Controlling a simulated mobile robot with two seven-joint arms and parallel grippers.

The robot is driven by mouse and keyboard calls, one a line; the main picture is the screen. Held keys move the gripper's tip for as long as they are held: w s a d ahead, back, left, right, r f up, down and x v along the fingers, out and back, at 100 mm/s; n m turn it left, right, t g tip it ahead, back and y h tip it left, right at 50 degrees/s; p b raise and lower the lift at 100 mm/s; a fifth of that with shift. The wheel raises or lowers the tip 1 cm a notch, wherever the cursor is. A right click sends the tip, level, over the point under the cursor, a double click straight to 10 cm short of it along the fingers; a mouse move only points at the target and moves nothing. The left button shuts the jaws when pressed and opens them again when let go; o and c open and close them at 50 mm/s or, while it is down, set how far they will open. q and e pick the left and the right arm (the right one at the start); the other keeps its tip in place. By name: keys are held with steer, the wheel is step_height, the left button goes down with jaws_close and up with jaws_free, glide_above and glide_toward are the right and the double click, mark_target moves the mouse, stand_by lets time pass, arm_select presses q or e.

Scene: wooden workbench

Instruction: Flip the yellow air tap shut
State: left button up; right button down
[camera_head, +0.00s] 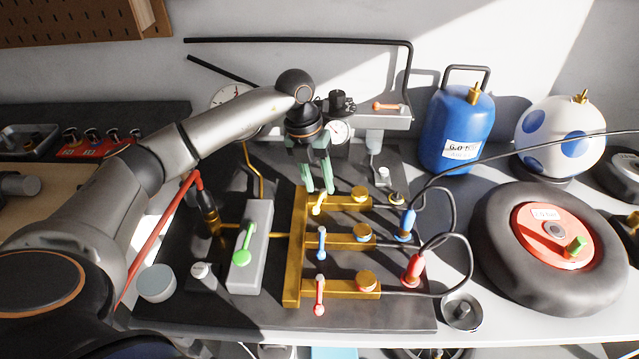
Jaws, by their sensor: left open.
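The yellow air tap (319,202) is a small lever on the top branch of a brass manifold (293,270). Its lever stands roughly upright in the picture, across its branch. My left gripper (319,190) has pale green fingers pointing down at the yellow tap, with the tips right beside or around the lever; I cannot tell whether they touch it. The fingers are apart. Below it on the manifold are a blue tap (321,243) and a red tap (319,294), both with upright levers. My right gripper does not show.
A grey block with a green lever (243,245) stands left of the manifold. Hoses with blue (407,224) and red (414,269) connectors lie to the right. A blue tank (458,130), a spotted ball (560,138) and a wheel (550,245) fill the right side. Gauges stand behind.

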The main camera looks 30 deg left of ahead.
arm_select(q)
steer(key=shift+d+f, duration=0.1)
steer(key=shift+f, duration=0.45)
jaws_close()
